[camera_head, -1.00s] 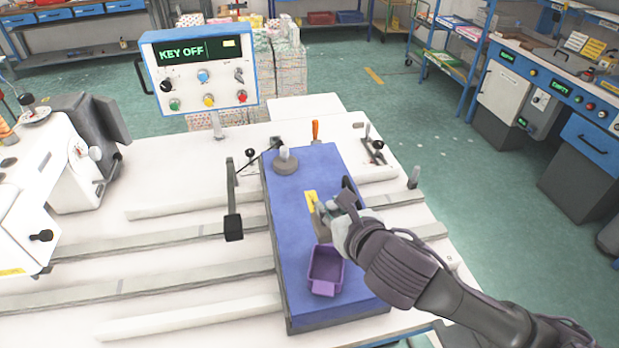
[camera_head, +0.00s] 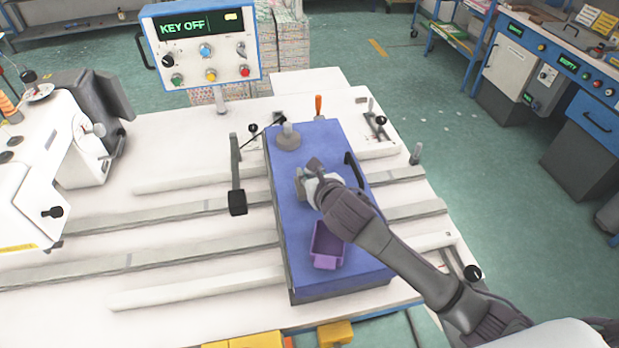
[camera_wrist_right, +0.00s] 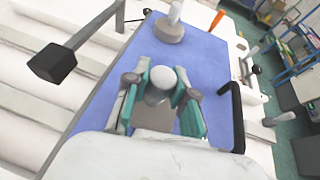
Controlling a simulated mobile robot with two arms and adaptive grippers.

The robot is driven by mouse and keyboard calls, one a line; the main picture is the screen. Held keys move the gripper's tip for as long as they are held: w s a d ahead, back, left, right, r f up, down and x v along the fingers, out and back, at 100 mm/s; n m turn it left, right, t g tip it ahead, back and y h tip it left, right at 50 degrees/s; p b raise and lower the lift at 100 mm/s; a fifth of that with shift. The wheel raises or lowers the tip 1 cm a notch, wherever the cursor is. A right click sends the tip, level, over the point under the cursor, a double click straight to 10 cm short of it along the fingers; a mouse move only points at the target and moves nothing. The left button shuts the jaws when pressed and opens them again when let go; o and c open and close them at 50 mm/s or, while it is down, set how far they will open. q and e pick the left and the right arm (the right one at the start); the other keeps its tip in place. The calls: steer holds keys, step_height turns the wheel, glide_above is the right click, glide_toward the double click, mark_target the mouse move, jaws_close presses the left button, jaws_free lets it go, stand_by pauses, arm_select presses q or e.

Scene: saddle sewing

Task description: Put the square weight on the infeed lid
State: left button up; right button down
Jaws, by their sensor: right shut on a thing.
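The blue infeed lid (camera_head: 297,240) is a long slab lying on the white machine table, with a black handle (camera_head: 355,170) on its right edge. My right gripper (camera_head: 303,186) is over the lid's middle, beyond the purple bin. In the right wrist view its teal fingers (camera_wrist_right: 161,95) are shut around the pale round knob of the square weight (camera_wrist_right: 155,116), whose grey base shows below the knob. In the head view the weight is mostly hidden by my gripper. I cannot tell whether its base touches the lid. My left gripper is out of view.
A round grey weight with a pale knob (camera_head: 287,138) stands at the lid's far end. A purple bin (camera_head: 327,246) sits on the near half. A black-ended lever (camera_head: 237,202) stands left of the lid. A control panel (camera_head: 207,50) reading KEY OFF stands behind.

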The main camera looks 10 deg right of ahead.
steer(key=shift+f, duration=0.9)
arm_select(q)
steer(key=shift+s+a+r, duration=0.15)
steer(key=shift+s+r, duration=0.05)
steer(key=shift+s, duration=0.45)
arm_select(e)
steer(key=shift+f, duration=0.1)
steer(key=c, duration=1.4)
jaws_free()
steer(key=shift+f, duration=0.3)
steer(key=o, duration=0.4)
steer(key=shift+o, duration=0.2)
steer(key=shift+r, duration=0.1)
steer(key=shift+r, duration=0.15)
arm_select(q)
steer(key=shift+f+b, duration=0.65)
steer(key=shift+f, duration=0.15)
arm_select(e)
steer(key=v, duration=1.2)
